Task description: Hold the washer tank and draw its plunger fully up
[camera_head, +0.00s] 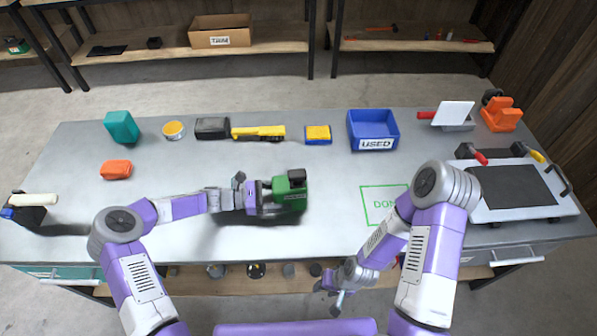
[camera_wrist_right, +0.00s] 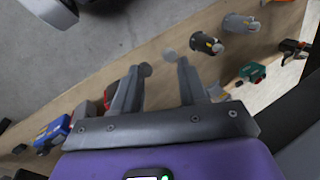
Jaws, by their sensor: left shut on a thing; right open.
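A green tank (camera_head: 290,196) with a dark lettered band and a black block-like top (camera_head: 297,176) is near the middle of the table. It looks like the washer tank; I cannot make out a separate plunger. My left gripper (camera_head: 270,194) comes from the left and is shut on the tank's left side. A shadow lies below it, and I cannot tell if the tank touches the table. My right gripper (camera_head: 338,292) is low, in front of the table's front edge, apart from the tank. In the right wrist view its fingers (camera_wrist_right: 158,62) are spread and empty.
A blue bin marked USED (camera_head: 373,144) and several small items line the table's back. A green-outlined DONE square (camera_head: 380,204) lies right of the tank. A dark panel in a pale frame (camera_head: 514,187) is at the right. A lower shelf (camera_head: 190,283) holds several things.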

